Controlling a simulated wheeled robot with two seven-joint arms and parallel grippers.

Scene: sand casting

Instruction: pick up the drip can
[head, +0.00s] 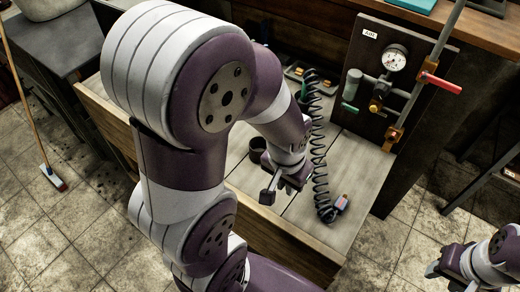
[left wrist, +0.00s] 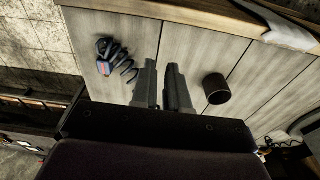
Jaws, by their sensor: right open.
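The drip can appears to be the small dark round cup (head: 257,150) on the wooden bench, just behind my left gripper (head: 277,190) in the head view. In the left wrist view the dark cup (left wrist: 217,88) is right of the fingers and apart from them. My left gripper (left wrist: 163,85) is above the bench, with a narrow gap between its fingers and nothing held. Its arm hides much of the bench in the head view. My right gripper (head: 450,275) is open at the lower right, away from the bench, partly cut off by the frame.
A dark panel (head: 371,73) with a gauge (head: 393,58) and valves stands at the bench's right end.

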